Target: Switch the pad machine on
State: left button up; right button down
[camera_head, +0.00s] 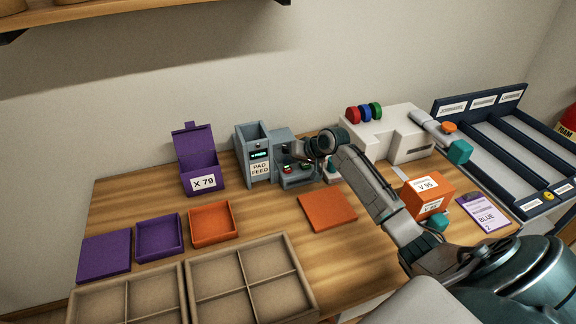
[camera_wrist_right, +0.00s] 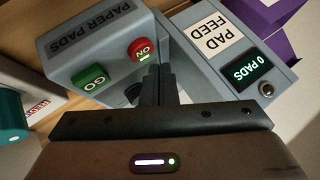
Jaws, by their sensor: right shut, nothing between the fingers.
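The pad machine (camera_head: 298,182) is a grey unit on the table, with a tall hopper labelled PAD FEED (camera_head: 261,168) on its left. The display (camera_wrist_right: 247,74) reads 0 PADS. My right gripper (camera_wrist_right: 159,80) is shut and empty, its fingertips right beside the red button; I cannot tell whether they touch it. In the head view the right gripper (camera_head: 308,161) partly hides the machine's front. My left gripper is out of view.
A purple box (camera_head: 203,183) labelled X 79 stands left of the machine. An orange plate (camera_head: 328,212) lies in front. A white press (camera_head: 392,135) and an orange box (camera_head: 424,194) stand right. Purple and orange trays and a divided brown crate (camera_head: 305,288) fill the front left.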

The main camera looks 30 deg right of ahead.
aim_at(290, 170)
dwell(0.3)
notch_tip(290, 170, up, 6)
jog(key=p, duration=0.5)
jog(key=shift+p, duration=0.3)
dwell(0.9)
